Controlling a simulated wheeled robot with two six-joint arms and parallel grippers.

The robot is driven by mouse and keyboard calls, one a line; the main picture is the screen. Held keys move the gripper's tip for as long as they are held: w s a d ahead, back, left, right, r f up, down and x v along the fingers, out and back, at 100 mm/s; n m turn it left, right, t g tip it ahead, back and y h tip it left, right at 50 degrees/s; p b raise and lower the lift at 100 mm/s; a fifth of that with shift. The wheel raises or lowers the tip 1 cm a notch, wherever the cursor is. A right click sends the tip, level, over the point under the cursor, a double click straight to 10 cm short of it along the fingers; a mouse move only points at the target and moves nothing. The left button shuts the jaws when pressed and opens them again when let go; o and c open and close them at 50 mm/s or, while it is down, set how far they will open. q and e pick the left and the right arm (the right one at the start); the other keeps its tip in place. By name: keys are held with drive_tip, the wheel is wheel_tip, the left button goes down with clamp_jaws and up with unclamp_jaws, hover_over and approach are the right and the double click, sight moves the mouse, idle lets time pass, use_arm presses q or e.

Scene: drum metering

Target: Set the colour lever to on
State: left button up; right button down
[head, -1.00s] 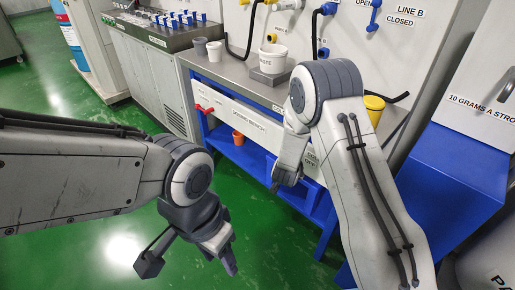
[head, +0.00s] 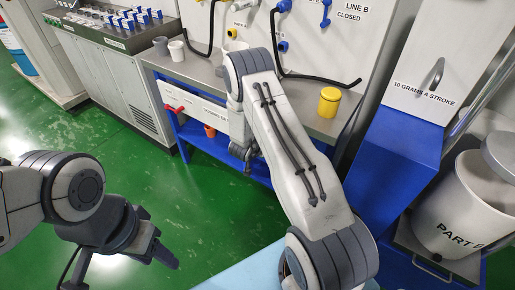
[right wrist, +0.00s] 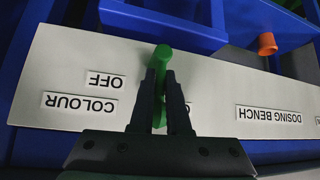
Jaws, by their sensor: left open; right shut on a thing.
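The green colour lever (right wrist: 161,58) shows in the right wrist view on the pale front panel (right wrist: 215,80) of the dosing bench. My right gripper (right wrist: 166,76) is shut on it, a finger on each side, with the lever's rounded end showing beyond the tips. The COLOUR and OFF labels (right wrist: 105,81) read upside down at the left of the lever. Another label just right of the fingers is mostly hidden. In the head view my right gripper (head: 247,158) is at the bench front, and my arm hides the lever. My left gripper (head: 165,258) is open and empty over the floor.
A yellow container (head: 328,102) stands on the bench top, with grey and white cups at its left end. A red handle (head: 174,109) sticks out of the bench front. An orange cup (head: 210,130) is on the lower shelf. A blue stand (head: 395,150) is at right. Green floor is clear at left.

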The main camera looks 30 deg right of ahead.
drive_tip(key=shift+w+d+r, duration=0.1)
drive_tip(key=shift+d+r, duration=0.05)
drive_tip(key=shift+d, duration=0.05)
drive_tip(key=c, duration=0.9)
unclamp_jaws()
drive_tip(key=shift+a, duration=0.1)
drive_tip(key=shift+a, duration=0.1)
drive_tip(key=p+v, duration=0.1)
drive_tip(key=v, duration=0.9)
drive_tip(key=shift+r, duration=0.1)
